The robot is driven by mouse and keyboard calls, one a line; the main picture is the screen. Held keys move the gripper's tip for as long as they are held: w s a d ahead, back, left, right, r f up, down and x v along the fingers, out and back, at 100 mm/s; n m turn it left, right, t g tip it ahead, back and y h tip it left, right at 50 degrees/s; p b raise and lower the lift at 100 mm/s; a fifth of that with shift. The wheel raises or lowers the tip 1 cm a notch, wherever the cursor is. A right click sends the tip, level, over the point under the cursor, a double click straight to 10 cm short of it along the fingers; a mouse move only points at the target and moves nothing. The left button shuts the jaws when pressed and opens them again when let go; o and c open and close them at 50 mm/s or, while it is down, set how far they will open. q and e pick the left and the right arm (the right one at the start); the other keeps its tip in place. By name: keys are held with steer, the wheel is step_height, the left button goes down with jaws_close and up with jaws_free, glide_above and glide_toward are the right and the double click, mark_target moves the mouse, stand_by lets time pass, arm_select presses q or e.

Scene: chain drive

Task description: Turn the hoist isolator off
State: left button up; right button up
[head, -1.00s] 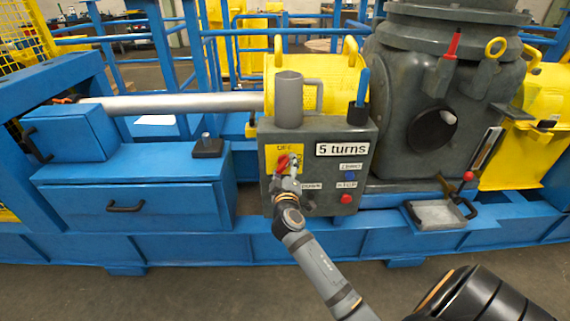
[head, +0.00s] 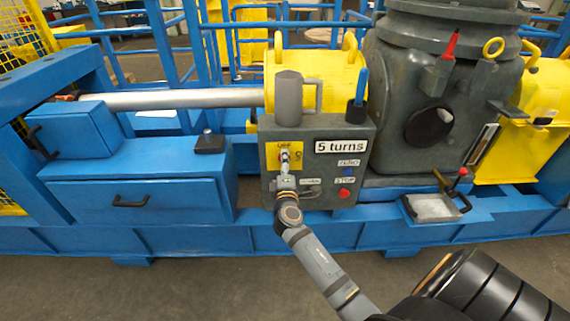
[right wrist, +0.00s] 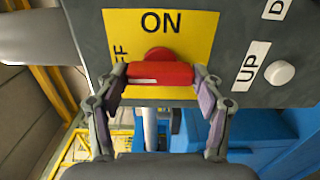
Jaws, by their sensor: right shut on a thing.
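The hoist isolator is a red bar handle (right wrist: 160,72) on a yellow plate (right wrist: 205,30) fixed to a grey control box (head: 347,165). In the right wrist view the plate reads ON at the top and OFF at the left edge, partly covered. The bar lies level across that view, its left end toward the OFF side. My right gripper (right wrist: 158,85) is shut on the bar, one finger at each end. In the head view my right gripper (head: 286,165) covers most of the handle. My left gripper is not in view.
A blue drawer cabinet (head: 140,185) stands to the left.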

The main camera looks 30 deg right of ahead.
stand_by(0.4)
steer(key=o, duration=1.2)
steer(key=shift+a, duration=0.15)
steer(key=shift+c, duration=0.2)
steer(key=v, duration=1.2)
